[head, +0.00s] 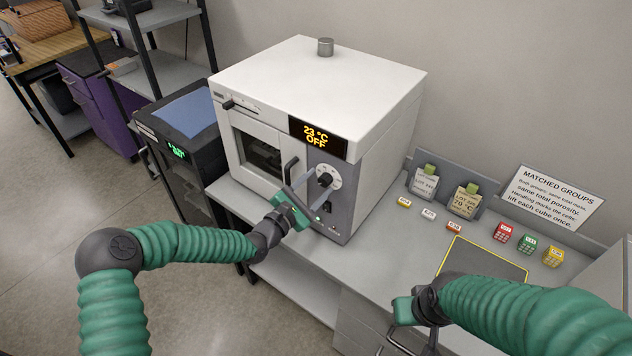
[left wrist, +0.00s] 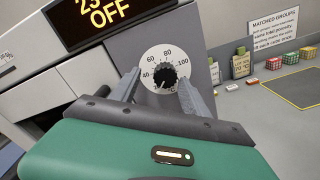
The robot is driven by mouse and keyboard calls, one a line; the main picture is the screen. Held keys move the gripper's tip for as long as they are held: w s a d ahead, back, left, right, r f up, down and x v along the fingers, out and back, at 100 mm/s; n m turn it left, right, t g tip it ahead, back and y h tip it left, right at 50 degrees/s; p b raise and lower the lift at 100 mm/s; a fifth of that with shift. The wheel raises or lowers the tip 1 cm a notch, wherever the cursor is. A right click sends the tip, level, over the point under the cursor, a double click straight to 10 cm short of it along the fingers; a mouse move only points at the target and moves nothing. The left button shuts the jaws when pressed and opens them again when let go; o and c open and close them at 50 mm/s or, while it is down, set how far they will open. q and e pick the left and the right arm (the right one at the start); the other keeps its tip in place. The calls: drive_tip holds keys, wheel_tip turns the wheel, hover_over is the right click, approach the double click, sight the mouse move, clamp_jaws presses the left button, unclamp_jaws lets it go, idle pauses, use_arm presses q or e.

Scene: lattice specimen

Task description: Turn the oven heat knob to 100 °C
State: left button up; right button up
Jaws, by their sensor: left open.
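The white oven (head: 330,90) stands on the bench, and its display (head: 318,139) reads 23 °C OFF. The heat knob (head: 325,180) is black on a round white dial on the grey front panel. The left wrist view shows the knob (left wrist: 167,79) with marks 40, 60, 80 and 100 around it; its pointer setting is too small to tell. My left gripper (head: 313,192) is open in front of the dial, its fingers on either side of the knob in the picture; contact cannot be told. My right gripper (head: 405,312) is low over the bench front, its fingers unclear.
The oven door handle (head: 290,171) is close to the left of my left gripper. Small coloured cubes (head: 502,232), a yellow-edged dark mat (head: 490,258) and a sign (head: 553,196) are at the right. A dark cabinet (head: 180,140) stands left of the oven.

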use_arm(q)
drive_tip(key=shift+d, duration=0.95)
drive_tip(key=shift+c, duration=2.3)
drive_tip(key=shift+w+a+f, duration=0.1)
drive_tip(key=shift+a+f, duration=0.05)
drive_tip(key=shift+a, duration=0.4)
clamp_jaws()
drive_tip(key=shift+d, duration=0.1)
use_arm(e)
drive_tip(key=shift+d+f, duration=0.1)
drive_tip(key=shift+d, duration=0.45)
use_arm(q)
drive_tip(key=shift+d, duration=0.1)
use_arm(e)
drive_tip(key=shift+f, duration=0.15)
